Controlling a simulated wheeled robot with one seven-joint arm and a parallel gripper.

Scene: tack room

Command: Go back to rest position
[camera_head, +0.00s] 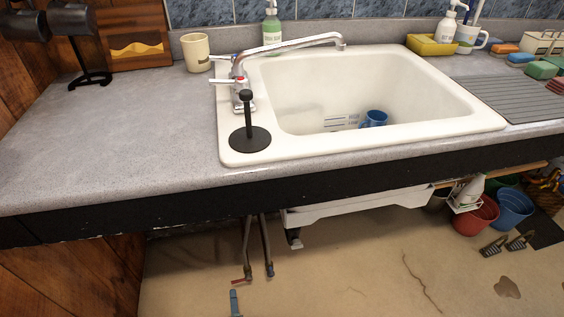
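My gripper and arm do not show in the head view. The task names no object. The view looks down on a grey counter (120,135) with a white sink (400,85) set into it. A chrome faucet (290,48) reaches over the basin. A blue cup (374,118) lies inside the sink. A black stopper-like piece with an upright handle (249,136) stands on the sink's front left corner.
A beige mug (196,52), green bottle (271,27) and black stand (90,78) are along the back. A yellow container (432,45), white mug and sponges are right. Buckets (514,208) stand below. The counter's left part is clear.

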